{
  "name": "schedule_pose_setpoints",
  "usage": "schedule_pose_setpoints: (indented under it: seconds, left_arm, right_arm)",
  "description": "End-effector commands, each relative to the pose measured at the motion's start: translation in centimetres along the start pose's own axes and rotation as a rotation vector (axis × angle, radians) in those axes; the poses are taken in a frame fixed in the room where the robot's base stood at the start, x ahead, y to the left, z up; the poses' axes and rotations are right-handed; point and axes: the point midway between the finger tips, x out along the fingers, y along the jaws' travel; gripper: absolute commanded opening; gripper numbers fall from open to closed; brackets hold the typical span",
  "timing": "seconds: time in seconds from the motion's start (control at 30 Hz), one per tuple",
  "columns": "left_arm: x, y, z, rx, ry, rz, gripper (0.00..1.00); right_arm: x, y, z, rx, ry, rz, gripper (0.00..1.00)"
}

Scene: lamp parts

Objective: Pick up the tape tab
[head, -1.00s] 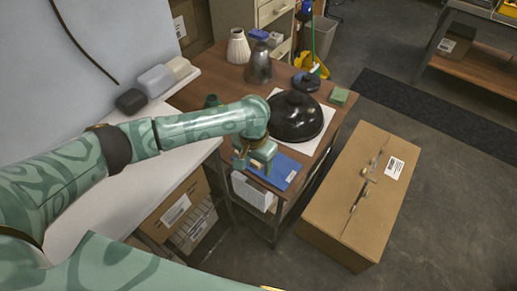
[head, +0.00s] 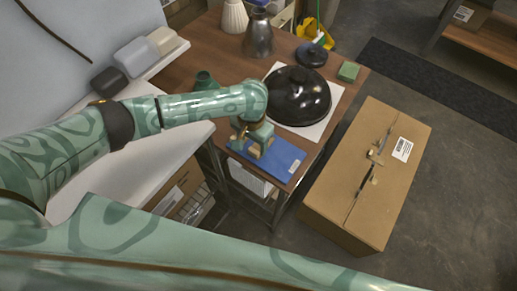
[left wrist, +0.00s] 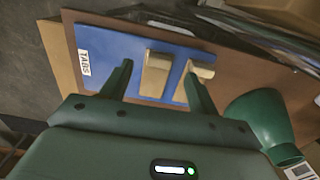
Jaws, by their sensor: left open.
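A blue mat (head: 288,158) with a white label reading TABS lies on the wooden table; it also shows in the left wrist view (left wrist: 110,48). Two tan tape tabs lie on it. In the left wrist view one tape tab (left wrist: 156,72) sits between the fingers of my left gripper (left wrist: 158,88), nearer the middle. The other tape tab (left wrist: 203,70) is by the right finger, partly hidden by it. My left gripper (head: 253,142) is open and points down over the mat; whether it touches a tab is unclear. My right gripper is not in view.
A black dome shade (head: 298,95) stands on a white sheet behind the mat. A green cone-shaped part (head: 205,81) stands on the table behind my left forearm; it shows beside the gripper in the left wrist view (left wrist: 262,122). A cardboard box (head: 375,180) stands right of the table.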

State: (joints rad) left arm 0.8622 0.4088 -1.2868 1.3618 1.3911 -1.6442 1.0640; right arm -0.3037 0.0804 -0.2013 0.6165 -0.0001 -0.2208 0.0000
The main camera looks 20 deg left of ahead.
Motion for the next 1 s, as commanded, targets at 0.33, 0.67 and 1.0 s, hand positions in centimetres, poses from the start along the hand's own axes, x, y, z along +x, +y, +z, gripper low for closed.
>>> schedule_pose_setpoints:
  seconds: [0.33,0.67,1.0]
  left_arm:
    - [4.6,-0.1,0.0,0.000,-0.004,0.001,0.60]
    - [5.3,-0.1,-0.1,0.001,0.002,-0.001,0.55]
    - [5.3,-0.1,-0.1,0.001,0.001,-0.001,0.13]
  right_arm:
    - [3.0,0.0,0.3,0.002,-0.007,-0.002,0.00]
    - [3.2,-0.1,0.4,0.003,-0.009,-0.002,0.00]
    - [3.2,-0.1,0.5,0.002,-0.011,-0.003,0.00]
